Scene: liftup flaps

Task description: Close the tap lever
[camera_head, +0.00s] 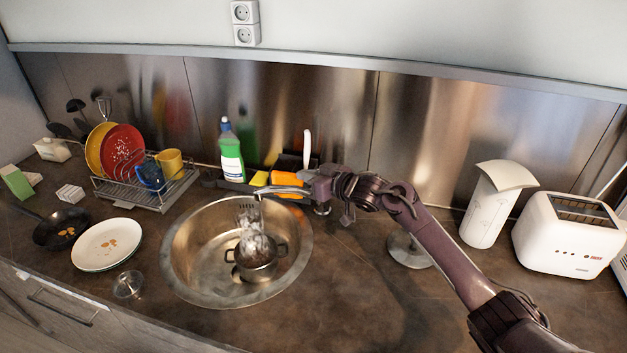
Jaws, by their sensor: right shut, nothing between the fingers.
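The metal tap's spout (284,190) reaches left over the round sink (186,262). Whitish water (254,225) runs from it into a small metal pot (258,270) in the sink. My right gripper (322,190) is shut and empty at the tap's body, just right of the spout. It covers most of the tap's upper part, so I cannot make out the tap lever or whether the fingers touch it. My left gripper is not in view.
A green bottle (231,160) and yellow and orange items stand behind the sink. A dish rack (150,200) with plates, a pan (62,228) and a white plate (106,244) are left. A white pitcher (490,210) and toaster (570,240) stand right.

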